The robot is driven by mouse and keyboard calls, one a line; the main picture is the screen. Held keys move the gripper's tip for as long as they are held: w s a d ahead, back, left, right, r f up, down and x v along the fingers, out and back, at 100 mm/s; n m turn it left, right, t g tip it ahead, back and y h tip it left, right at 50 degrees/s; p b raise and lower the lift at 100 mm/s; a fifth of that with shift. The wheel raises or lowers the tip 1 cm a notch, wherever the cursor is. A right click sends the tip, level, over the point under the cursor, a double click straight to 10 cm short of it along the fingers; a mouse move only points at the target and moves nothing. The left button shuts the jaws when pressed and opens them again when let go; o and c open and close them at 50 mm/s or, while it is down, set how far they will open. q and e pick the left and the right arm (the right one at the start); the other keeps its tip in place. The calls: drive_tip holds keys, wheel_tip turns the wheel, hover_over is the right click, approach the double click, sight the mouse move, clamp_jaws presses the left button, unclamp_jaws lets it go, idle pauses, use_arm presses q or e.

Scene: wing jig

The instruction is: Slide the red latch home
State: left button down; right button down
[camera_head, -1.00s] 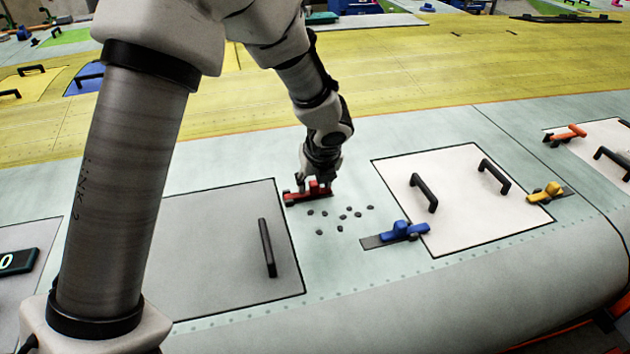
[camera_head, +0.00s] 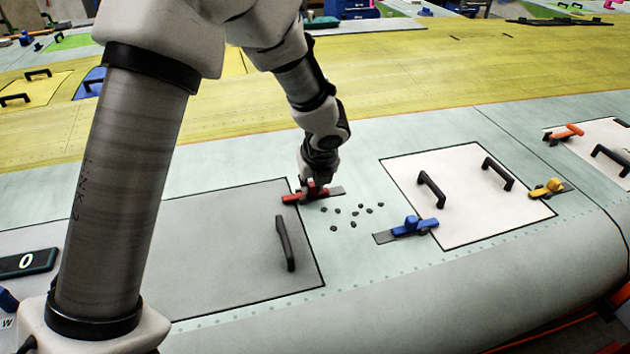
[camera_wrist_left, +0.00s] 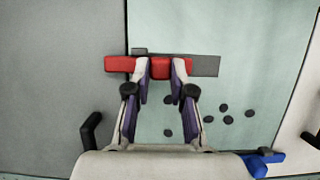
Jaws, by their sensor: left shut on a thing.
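The red latch (camera_head: 292,197) lies at the far right corner of the grey panel (camera_head: 215,255). In the left wrist view, the red latch's tip (camera_wrist_left: 118,64) reaches left across the panel's dark seam onto the grey panel. Its dark grey track (camera_wrist_left: 206,66) is bare to the right of the red part. My left gripper (camera_head: 314,184) is shut on the red latch. In the left wrist view my left gripper's two fingers (camera_wrist_left: 165,70) stand on either side of the raised red block. My right gripper is not in view.
Several small dark round pieces (camera_head: 353,212) lie loose in front and right of the latch. A black handle (camera_head: 284,243) rises from the grey panel. A blue latch (camera_head: 414,226) and a white panel (camera_head: 465,205) with two handles are to the right.

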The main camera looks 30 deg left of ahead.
use_arm(q)
drive_tip(key=shift+d+f, duration=0.1)
drive_tip(key=shift+f, duration=0.1)
drive_tip(key=c, duration=1.1)
unclamp_jaws()
drive_tip(key=shift+o, duration=0.5)
drive_tip(key=shift+s+a, duration=0.15)
drive_tip(key=shift+a, duration=0.6)
drive_tip(key=shift+d+r, duration=0.1)
drive_tip(key=shift+d, duration=0.05)
drive_tip(key=v, duration=1.1)
drive_tip(key=shift+r, duration=0.25)
drive_tip(key=shift+s, duration=0.1)
